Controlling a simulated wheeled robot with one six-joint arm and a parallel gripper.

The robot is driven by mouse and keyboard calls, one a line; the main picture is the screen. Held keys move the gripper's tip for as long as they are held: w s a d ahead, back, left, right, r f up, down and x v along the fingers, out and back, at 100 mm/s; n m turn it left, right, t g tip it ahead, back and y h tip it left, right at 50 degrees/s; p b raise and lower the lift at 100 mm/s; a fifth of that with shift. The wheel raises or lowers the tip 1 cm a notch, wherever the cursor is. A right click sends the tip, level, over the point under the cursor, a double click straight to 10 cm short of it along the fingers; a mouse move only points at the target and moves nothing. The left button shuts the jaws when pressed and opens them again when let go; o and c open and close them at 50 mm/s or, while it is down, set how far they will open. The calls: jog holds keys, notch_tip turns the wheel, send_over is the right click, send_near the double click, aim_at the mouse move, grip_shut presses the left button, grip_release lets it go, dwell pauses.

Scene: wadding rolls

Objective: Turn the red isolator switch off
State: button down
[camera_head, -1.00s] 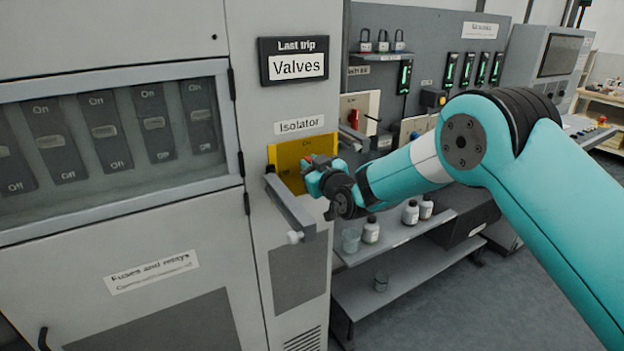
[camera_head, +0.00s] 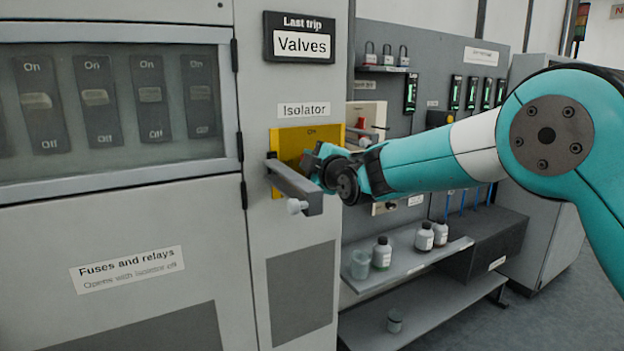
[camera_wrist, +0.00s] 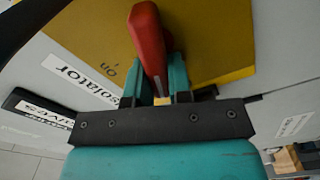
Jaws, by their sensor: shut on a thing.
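The red isolator switch handle (camera_wrist: 148,40) shows in the wrist view, in front of its yellow plate (camera_wrist: 205,35). My gripper (camera_wrist: 160,85) is shut on the red handle, with a teal finger on each side of it. In the head view the yellow plate (camera_head: 290,142) sits on the cabinet under the "Isolator" label (camera_head: 304,111), with "On" printed near its top. My gripper (camera_head: 315,158) is at the plate there, and it hides most of the red handle.
A grey bar with a white knob (camera_head: 295,188) juts out from the cabinet just below my gripper. A windowed panel of breaker switches (camera_head: 105,110) is at left. Bottles (camera_head: 382,253) and a beaker (camera_head: 360,264) stand on a shelf below my arm.

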jog(key=shift+a+f+n+b, duration=0.1)
jog(key=shift+f+n+b, duration=0.1)
jog(key=shift+n+b, duration=0.9)
jog(key=shift+f+n+b, duration=0.2)
jog(key=shift+n+b, duration=0.75)
jog(key=shift+n, duration=0.15)
jog(key=c, duration=1)
grip_release()
jog(key=shift+c, duration=0.2)
jog(key=b+v, duration=0.3)
jog(key=v, duration=1.4)
jog(key=shift+s, duration=0.2)
